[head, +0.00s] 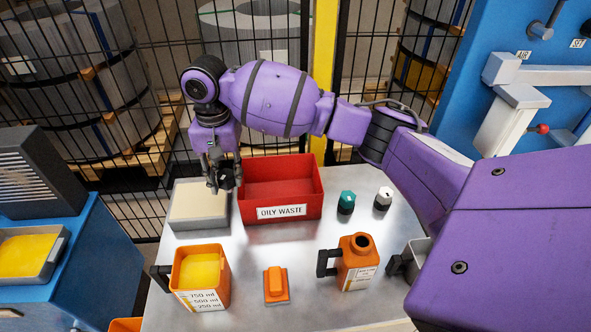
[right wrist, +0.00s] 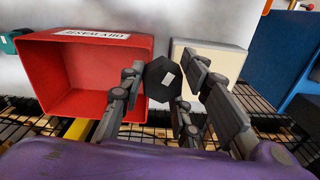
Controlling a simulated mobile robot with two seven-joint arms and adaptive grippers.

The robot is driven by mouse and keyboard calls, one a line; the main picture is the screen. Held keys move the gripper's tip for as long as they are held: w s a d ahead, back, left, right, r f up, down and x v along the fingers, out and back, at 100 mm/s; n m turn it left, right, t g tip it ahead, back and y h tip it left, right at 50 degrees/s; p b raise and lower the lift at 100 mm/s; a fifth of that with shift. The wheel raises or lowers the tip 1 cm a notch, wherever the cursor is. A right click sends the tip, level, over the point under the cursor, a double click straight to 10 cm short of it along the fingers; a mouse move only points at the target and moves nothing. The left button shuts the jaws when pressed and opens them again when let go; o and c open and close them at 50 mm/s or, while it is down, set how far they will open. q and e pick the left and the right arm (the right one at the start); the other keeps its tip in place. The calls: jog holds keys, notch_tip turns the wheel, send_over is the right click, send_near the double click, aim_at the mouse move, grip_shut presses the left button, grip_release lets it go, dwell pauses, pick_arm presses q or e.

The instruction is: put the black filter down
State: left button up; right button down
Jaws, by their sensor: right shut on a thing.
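The black filter (right wrist: 163,77) is a dark, many-sided piece with a small white label. It sits between the fingers of my right gripper (right wrist: 172,95), which is shut on it. In the head view my right gripper (head: 222,178) hangs fingers down over the gap between the pale-topped grey tray (head: 195,205) and the red oily waste bin (head: 283,178). The filter is hard to tell from the dark fingers there. The bin (right wrist: 105,70) lies left of the filter in the wrist view, and the tray (right wrist: 215,58) lies right. My left gripper is not in view.
A teal-and-black cap (head: 346,203) and a white-and-black cap (head: 383,200) stand right of the bin. An orange jug (head: 201,275), an orange block (head: 276,285) and an orange can (head: 358,262) line the front. Wire fencing (head: 160,110) stands behind the table (head: 300,238).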

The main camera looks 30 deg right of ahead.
jog(key=d+f, duration=0.8)
jog(key=d, duration=0.1)
jog(key=d+f, duration=0.4)
jog(key=d, duration=0.1)
jog(key=shift+s+f+b, duration=0.1)
jog(key=shift+b, duration=0.3)
jog(key=shift+f, duration=0.2)
jog(key=c, duration=1.3)
grip_release()
jog(key=shift+f, duration=0.15)
notch_tip(320, 180, up, 12)
jog(key=p, duration=0.1)
jog(key=shift+r, duration=0.2)
